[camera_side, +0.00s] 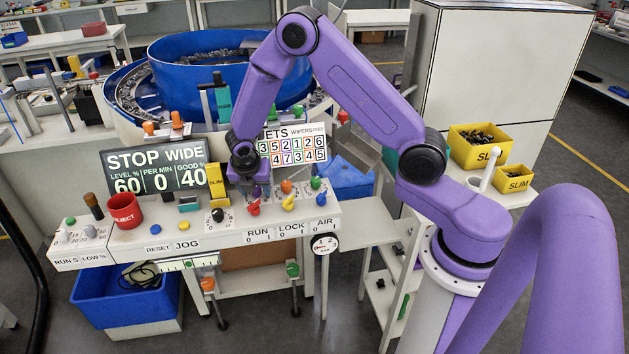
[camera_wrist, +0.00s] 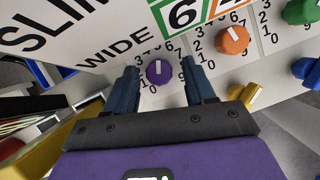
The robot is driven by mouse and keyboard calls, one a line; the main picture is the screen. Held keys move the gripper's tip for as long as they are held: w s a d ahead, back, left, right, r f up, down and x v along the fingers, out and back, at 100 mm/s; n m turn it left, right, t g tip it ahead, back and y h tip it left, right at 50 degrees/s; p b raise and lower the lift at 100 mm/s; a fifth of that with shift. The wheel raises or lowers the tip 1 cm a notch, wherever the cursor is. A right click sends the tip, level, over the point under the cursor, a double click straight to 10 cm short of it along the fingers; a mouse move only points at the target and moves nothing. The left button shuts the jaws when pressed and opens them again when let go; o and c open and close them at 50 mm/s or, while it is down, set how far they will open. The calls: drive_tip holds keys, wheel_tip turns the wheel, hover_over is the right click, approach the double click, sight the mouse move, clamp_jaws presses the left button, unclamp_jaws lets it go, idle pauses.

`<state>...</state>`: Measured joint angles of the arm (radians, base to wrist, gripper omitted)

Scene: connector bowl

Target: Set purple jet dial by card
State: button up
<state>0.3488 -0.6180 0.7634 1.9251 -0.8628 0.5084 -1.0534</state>
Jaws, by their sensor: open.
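The purple jet dial (camera_wrist: 158,73) is a round knob with a white pointer mark. In the wrist view its mark points up the picture, toward the card, amid printed numbers partly hidden by my fingers. My gripper (camera_wrist: 164,88) is open, one finger on each side of the dial, with gaps showing. In the side view my gripper (camera_side: 247,185) is over the panel and largely hides the purple dial. The card (camera_side: 295,146) stands behind the dials with rows of colour-boxed numbers. In the wrist view the card (camera_wrist: 110,30) shows SLIM, WIDE and a green-boxed 6.
An orange dial (camera_wrist: 232,40), a green dial (camera_wrist: 302,11) and a blue dial (camera_wrist: 306,70) sit to the right. Yellow (camera_side: 289,203) and red (camera_side: 253,208) levers stand close in front. A yellow SLIM block (camera_side: 216,182) stands left of my gripper.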

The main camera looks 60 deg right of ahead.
drive_tip(key=n, duration=0.3)
drive_tip(key=shift+s+d+t+y, duration=0.1)
drive_tip(key=shift+s+t+y, duration=0.05)
drive_tip(key=shift+t+y, duration=0.2)
drive_tip(key=s+v, duration=0.1)
drive_tip(key=v, duration=1.7)
drive_tip(key=s+a+m+g+y, duration=0.1)
drive_tip(key=s+a+m, duration=0.3)
drive_tip(key=s+m, duration=0.5)
drive_tip(key=shift+s+r+y, duration=0.3)
drive_tip(key=shift+s+y, duration=0.45)
drive_tip(key=shift+s, duration=3.65)
drive_tip(key=shift+m, duration=0.3)
